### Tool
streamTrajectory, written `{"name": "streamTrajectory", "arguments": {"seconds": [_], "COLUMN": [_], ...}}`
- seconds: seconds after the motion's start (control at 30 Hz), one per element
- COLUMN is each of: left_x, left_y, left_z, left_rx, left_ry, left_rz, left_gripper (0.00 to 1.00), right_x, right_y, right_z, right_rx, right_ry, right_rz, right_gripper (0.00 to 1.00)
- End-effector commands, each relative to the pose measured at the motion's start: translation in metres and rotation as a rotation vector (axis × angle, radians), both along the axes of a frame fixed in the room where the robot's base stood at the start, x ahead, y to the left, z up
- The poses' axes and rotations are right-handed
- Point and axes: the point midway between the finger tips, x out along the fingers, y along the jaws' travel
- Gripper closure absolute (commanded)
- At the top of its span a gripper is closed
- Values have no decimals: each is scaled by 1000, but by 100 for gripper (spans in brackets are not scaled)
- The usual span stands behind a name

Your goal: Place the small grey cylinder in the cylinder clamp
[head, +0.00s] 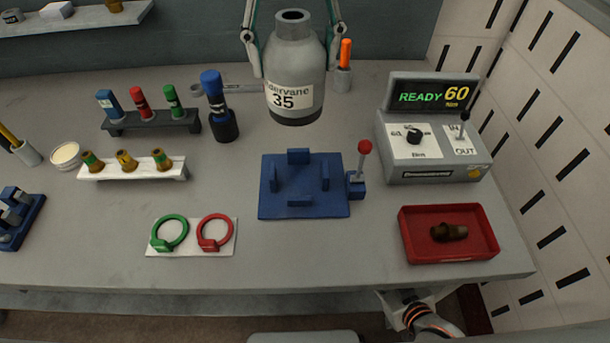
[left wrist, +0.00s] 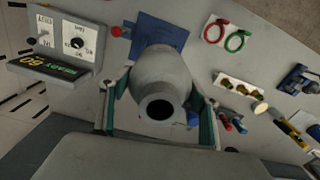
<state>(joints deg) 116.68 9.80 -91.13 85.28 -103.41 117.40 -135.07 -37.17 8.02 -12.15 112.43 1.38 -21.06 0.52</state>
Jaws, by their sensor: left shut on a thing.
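The small grey cylinder (head: 296,58) has a narrow open neck and a white label reading "35". It is upright, behind the clamp in the head view, and seems to hang clear of the table. My left gripper (head: 297,48) is shut on it, with a green-edged finger on each side. The left wrist view also shows the cylinder (left wrist: 165,72) between the fingers. The cylinder clamp (head: 265,205) is a blue plate with upright blocks around an empty middle and a red-knobbed lever (head: 364,150) at its right. The cylinder partly covers the clamp (left wrist: 172,32) in the left wrist view.
A control box (head: 440,170) reading "READY 60" and a red tray (head: 405,235) with a brown piece stand at right. Left are a dark rack (head: 150,125), a white fitting rack (head: 135,173), a blue-topped tool (head: 224,125) and a white ring plate (head: 193,248).

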Motion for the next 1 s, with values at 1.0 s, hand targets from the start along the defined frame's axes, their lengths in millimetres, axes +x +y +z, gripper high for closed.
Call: {"name": "streamTrajectory", "arguments": {"seconds": [1.0], "left_x": [0], "left_y": [-3], "left_z": [-159], "left_rx": [-2], "left_ry": [0], "left_rz": [-4], "left_gripper": [90], "right_x": [0], "right_y": [1], "right_z": [-3], "right_rx": [1], "right_ry": [1], "right_rz": [0], "right_gripper": [60]}}
